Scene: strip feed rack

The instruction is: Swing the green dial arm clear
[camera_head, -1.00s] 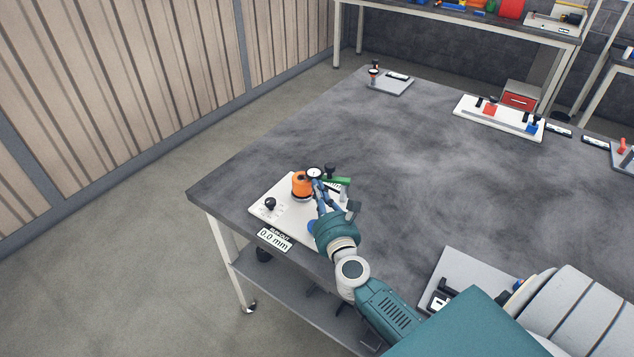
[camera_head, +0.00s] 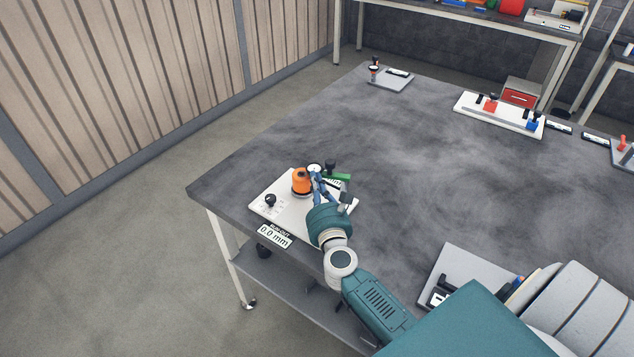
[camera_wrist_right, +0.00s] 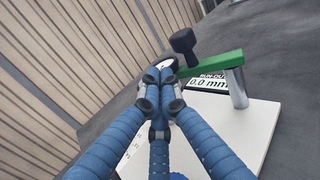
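The green dial arm (camera_head: 337,177) lies level over a white base plate (camera_head: 268,189) near the table's left corner. In the right wrist view the green dial arm (camera_wrist_right: 212,63) runs from a silver post (camera_wrist_right: 237,90) leftward to the round dial (camera_wrist_right: 168,62); a black knob (camera_wrist_right: 183,40) stands above it. My right gripper (camera_head: 317,178) has blue fingers at the dial end, beside the orange cylinder (camera_head: 301,182). In the wrist view its fingertips (camera_wrist_right: 160,76) are drawn together just in front of the dial. They overlap it, so contact is unclear. My left gripper is out of view.
A black knob (camera_head: 270,200) stands on the plate's left part. Other fixtures stand far off, including a white rail plate (camera_head: 500,115) and a grey plate (camera_head: 391,80). The table's middle is clear.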

